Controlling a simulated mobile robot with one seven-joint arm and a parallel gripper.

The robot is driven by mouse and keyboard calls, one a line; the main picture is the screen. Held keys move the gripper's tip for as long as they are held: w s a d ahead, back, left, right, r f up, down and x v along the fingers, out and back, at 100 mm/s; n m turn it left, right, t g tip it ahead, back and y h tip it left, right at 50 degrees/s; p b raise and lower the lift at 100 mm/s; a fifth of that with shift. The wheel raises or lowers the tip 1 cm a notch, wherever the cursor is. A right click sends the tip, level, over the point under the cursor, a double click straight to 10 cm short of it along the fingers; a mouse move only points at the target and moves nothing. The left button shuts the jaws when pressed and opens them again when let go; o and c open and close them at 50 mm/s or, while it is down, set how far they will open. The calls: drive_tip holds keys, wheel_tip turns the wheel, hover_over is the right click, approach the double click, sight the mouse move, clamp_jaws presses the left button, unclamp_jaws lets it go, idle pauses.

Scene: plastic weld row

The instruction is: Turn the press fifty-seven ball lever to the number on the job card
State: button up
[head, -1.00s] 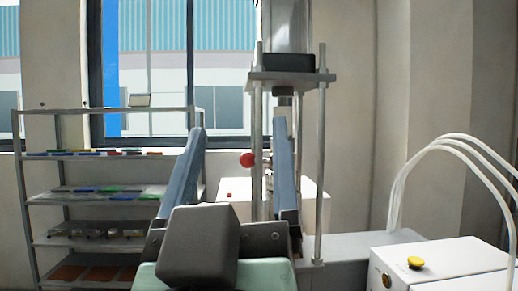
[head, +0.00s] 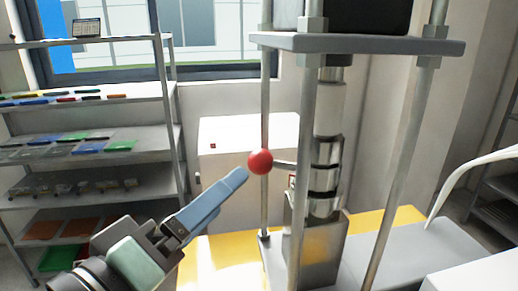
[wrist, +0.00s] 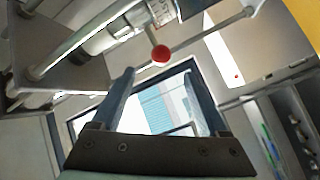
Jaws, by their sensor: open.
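The press lever's red ball (head: 260,161) sits on a short, thin rod (head: 284,163) coming out to the left of the press's metal column (head: 325,150). In the wrist view the ball (wrist: 160,53) hangs near the top middle, just beyond the fingertips. A small pale plate with markings (wrist: 163,12) is by the lever's root; I cannot read it. My gripper (head: 245,176) is open, lower left of the ball, its fingers pointing up toward it. The wrist view shows both fingers apart with nothing between them (wrist: 160,80). I cannot make out a job card.
Steel posts (head: 302,140) and a thick upper plate (head: 360,43) frame the lever. A white box (head: 240,135) with a red button stands behind. A shelf rack (head: 90,110) with coloured parts is at the left, and a small upright panel (head: 87,27) stands on top.

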sight(255, 167)
drive_tip(key=p+x, duration=0.3)
drive_tip(key=x, duration=0.6)
drive_tip(key=shift+w+d+r, duration=0.15)
drive_tip(key=shift+w+d, duration=0.05)
drive_tip(key=shift+w, duration=0.15)
drive_tip(key=shift+w+d, duration=0.2)
drive_tip(key=shift+w, duration=0.4)
clamp_jaws()
idle(0.3)
